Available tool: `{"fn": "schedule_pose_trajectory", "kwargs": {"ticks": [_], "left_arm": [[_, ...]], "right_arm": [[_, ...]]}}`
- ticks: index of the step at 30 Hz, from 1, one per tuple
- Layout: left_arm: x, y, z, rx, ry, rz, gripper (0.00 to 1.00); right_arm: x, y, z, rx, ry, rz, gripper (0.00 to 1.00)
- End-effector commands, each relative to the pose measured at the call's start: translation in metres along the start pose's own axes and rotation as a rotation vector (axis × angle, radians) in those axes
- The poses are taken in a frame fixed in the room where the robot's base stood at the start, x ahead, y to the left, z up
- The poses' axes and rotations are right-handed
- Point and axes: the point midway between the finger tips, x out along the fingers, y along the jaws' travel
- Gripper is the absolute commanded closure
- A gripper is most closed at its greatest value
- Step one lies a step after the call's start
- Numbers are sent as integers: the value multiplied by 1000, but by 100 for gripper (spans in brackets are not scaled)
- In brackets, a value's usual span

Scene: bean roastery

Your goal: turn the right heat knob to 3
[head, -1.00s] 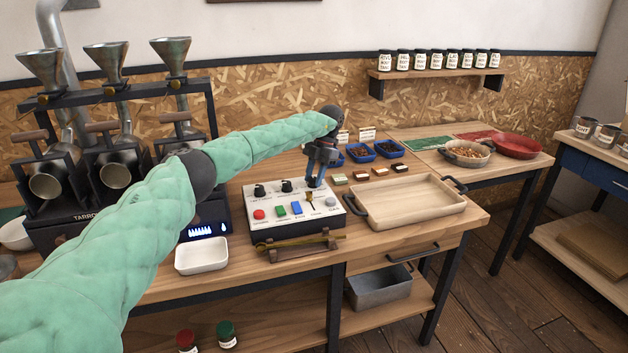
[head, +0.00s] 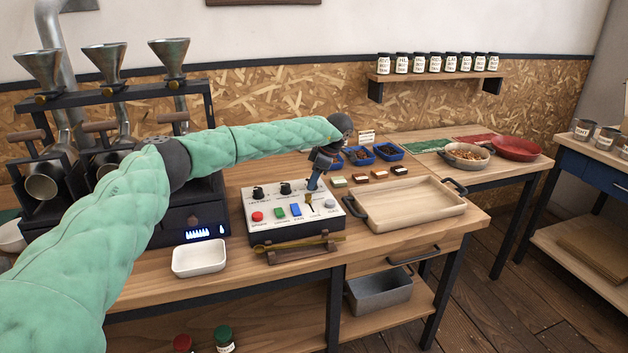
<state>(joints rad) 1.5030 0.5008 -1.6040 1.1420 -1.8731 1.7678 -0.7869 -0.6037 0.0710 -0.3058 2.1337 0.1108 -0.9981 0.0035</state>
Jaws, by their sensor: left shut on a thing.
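The white control box (head: 292,212) stands on the wooden bench. Two black knobs show on its top, a left one (head: 258,192) and a middle one (head: 285,188). My left gripper (head: 313,184) reaches down from above at the box's back right, tilted, and is shut on the right heat knob. My right gripper is not in view.
Coloured buttons and a small lever (head: 309,200) sit in front of the knobs. A wooden tray (head: 415,205) stands close on the right, a white dish (head: 199,258) on the left. The roaster (head: 140,200) stands behind my arm.

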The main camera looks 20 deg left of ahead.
Motion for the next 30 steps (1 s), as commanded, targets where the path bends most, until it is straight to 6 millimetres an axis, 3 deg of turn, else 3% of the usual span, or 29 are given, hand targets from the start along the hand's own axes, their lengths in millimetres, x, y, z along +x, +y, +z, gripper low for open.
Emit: {"fn": "schedule_pose_trajectory", "kwargs": {"ticks": [13, 30], "left_arm": [[2, -2, 0, 268, 0, 110, 90], [2, -3, 1, 338, 0, 138, 90]], "right_arm": [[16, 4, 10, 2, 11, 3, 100], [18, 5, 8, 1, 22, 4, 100]]}}
